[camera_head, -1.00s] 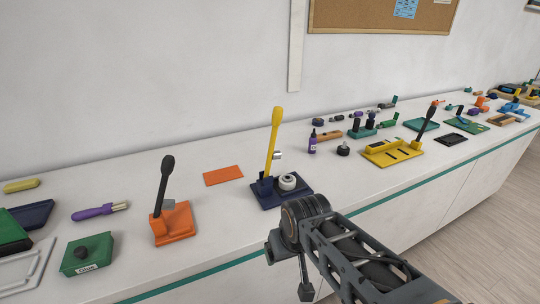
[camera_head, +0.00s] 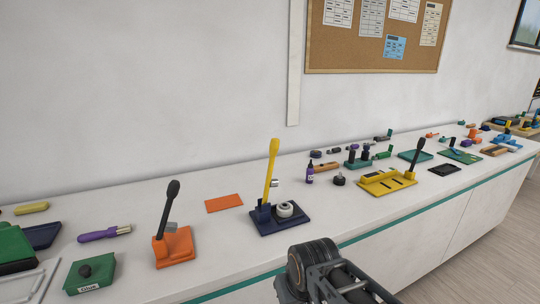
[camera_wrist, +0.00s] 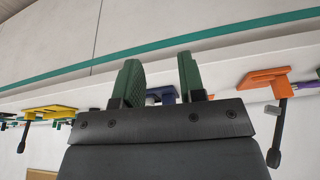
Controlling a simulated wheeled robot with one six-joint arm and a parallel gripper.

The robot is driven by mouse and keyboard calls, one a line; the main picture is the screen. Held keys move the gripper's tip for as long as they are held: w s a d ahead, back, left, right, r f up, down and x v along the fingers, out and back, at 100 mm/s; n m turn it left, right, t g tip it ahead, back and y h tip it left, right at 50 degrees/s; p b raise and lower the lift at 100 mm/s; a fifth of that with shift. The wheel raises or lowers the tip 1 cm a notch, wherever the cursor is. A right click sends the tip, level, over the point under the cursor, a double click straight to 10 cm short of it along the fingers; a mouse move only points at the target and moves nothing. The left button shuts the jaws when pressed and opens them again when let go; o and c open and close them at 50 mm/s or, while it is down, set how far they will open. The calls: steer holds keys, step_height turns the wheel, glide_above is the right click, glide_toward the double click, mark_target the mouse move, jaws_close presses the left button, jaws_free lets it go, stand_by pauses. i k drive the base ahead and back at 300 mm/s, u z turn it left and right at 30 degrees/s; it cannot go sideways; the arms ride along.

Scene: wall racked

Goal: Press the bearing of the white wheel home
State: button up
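The white wheel (camera_head: 285,208) sits on the navy base (camera_head: 285,226) of a press with an upright yellow lever (camera_head: 271,168), on the white bench. A small grey part of the press shows beside the lever. The bearing cannot be told apart from the wheel's dark centre at this size. In the upside-down wrist view, my gripper (camera_wrist: 158,62) is open and empty, its two green fingers apart. Part of the navy press (camera_wrist: 163,95) shows between and beyond the fingers; the wheel is not clear there. My gripper is off the bench's front side, apart from the press.
An orange press (camera_head: 175,246) with a black lever stands left of the navy one, and a yellow press (camera_head: 385,187) stands right. An orange mat (camera_head: 223,203) lies behind. A purple bottle (camera_head: 310,174) and black knob (camera_head: 339,180) stand to the right. Bench front between presses is clear.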

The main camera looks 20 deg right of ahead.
mark_target(274, 143)
steer(key=u, duration=0.6)
steer(key=k, duration=0.15)
steer(key=z, duration=1.35)
steer(key=i, duration=0.7)
steer(key=u, duration=0.5)
